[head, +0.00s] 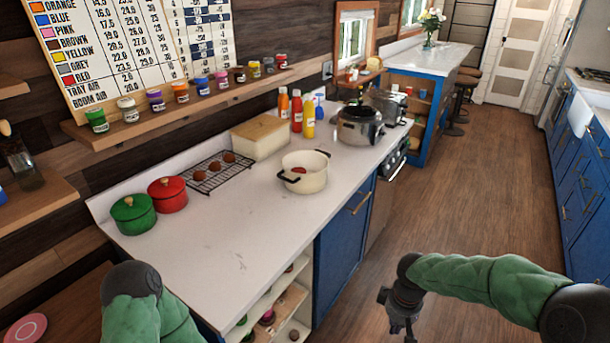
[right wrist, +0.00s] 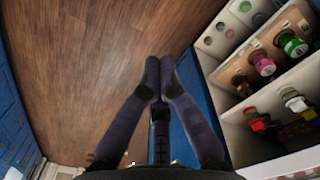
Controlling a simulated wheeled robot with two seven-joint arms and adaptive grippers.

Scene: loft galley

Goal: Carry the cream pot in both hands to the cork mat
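The cream pot (head: 304,172) stands upright and uncovered on the white counter. It has two dark handles, one at the near left and one at the far right, and something reddish shows inside. My right gripper (head: 403,318) is over the floor to the right of the counter, well apart from the pot. In the right wrist view its fingers (right wrist: 160,88) come together at the tips with nothing between them. My left arm (head: 140,310) is at the lower left and its gripper is out of view. I cannot make out a cork mat.
A green pot (head: 133,215) and a red pot (head: 168,195) stand at the counter's left. A wire rack (head: 214,183) with brown rounds, a cream box (head: 261,137), bottles (head: 297,110) and a steel cooker (head: 360,126) stand behind. The front counter is clear.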

